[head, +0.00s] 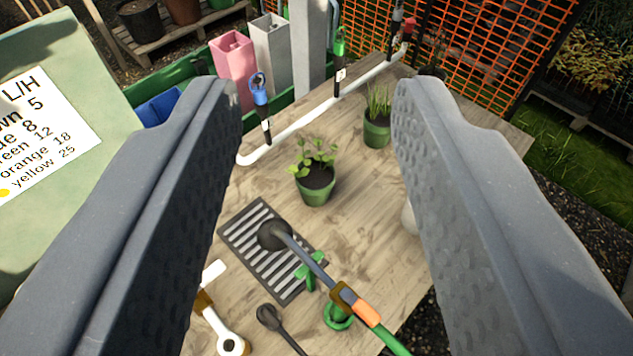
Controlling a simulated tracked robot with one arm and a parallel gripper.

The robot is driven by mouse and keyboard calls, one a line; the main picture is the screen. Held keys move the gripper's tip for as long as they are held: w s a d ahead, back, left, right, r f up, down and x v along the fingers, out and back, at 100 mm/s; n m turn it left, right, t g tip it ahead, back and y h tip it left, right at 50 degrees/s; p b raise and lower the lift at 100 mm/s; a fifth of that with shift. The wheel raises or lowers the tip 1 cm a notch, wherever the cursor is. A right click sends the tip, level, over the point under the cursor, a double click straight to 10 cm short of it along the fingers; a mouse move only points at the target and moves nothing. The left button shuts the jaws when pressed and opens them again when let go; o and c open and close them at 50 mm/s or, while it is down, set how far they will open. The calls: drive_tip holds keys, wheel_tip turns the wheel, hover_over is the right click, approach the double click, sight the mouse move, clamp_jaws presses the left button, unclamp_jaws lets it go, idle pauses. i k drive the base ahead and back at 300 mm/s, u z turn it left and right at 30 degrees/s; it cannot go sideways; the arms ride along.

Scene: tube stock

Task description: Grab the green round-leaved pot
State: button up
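The green pot with round leaves (315,185) stands upright on the wooden table, near the picture's middle. Its leafy stems rise above dark soil. A second green pot (377,131), with thin grass-like leaves, stands behind it to the right. My gripper (324,100) is open, its two grey fingers wide apart at the left and right of the view. Both pots show in the gap between the fingers, and neither finger appears to touch them. How far the fingers are from the pots is hard to tell.
A grey slotted grate (264,245) and a watering wand (318,270) with a green hose lie in front of the pot. A white pipe (310,117) with valves crosses the back. An orange mesh fence (490,50) stands behind. Bare wood surrounds the pot.

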sight(315, 176)
drive_tip(key=u, duration=1.25)
drive_tip(key=k, duration=0.9)
drive_tip(key=z, duration=0.95)
drive_tip(key=i, duration=1)
